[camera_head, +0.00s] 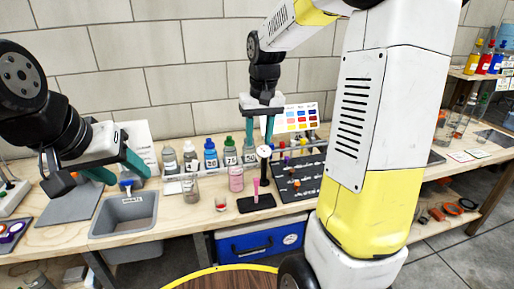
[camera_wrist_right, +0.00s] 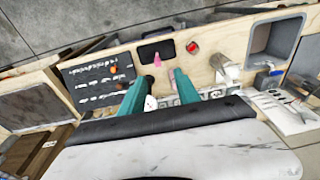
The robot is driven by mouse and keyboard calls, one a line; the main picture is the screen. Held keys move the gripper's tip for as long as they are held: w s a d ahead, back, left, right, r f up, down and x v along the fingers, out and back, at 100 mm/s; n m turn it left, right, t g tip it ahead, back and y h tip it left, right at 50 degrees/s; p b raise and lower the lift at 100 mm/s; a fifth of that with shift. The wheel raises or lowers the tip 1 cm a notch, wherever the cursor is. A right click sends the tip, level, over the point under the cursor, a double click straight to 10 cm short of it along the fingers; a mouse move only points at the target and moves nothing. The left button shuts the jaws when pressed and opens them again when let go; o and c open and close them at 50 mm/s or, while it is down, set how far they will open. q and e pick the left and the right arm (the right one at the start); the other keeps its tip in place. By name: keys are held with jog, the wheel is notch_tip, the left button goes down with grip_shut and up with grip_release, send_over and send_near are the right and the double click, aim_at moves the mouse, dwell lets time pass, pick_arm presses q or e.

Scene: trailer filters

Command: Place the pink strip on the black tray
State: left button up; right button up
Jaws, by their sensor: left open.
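The pink strip (camera_head: 256,188) stands roughly upright in the head view, its lower end over the small black tray (camera_head: 243,205). In the right wrist view the pink strip (camera_wrist_right: 158,61) overlaps the edge of the black tray (camera_wrist_right: 155,48); I cannot tell whether it touches. My right gripper (camera_head: 258,136) points down above and behind the strip. In the right wrist view its teal fingers (camera_wrist_right: 165,76) are apart, with the strip beyond their tips and not held.
A grey bin (camera_head: 124,215) sits in the bench at the left. Several bottles (camera_head: 210,158) stand behind the tray, with a pink bottle (camera_head: 236,180) beside it. A dark board (camera_head: 292,187) with small items lies right of the tray. A red-filled cup (camera_head: 220,204) stands to its left.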

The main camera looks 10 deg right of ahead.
jog(key=s+a+r+t+y, duration=0.1)
jog(key=s+r+t, duration=0.1)
jog(key=s, duration=0.7)
jog(key=s+r+t, duration=0.2)
jog(key=s+r, duration=0.2)
jog(key=s, duration=0.6)
jog(key=shift+a+t+y, duration=0.4)
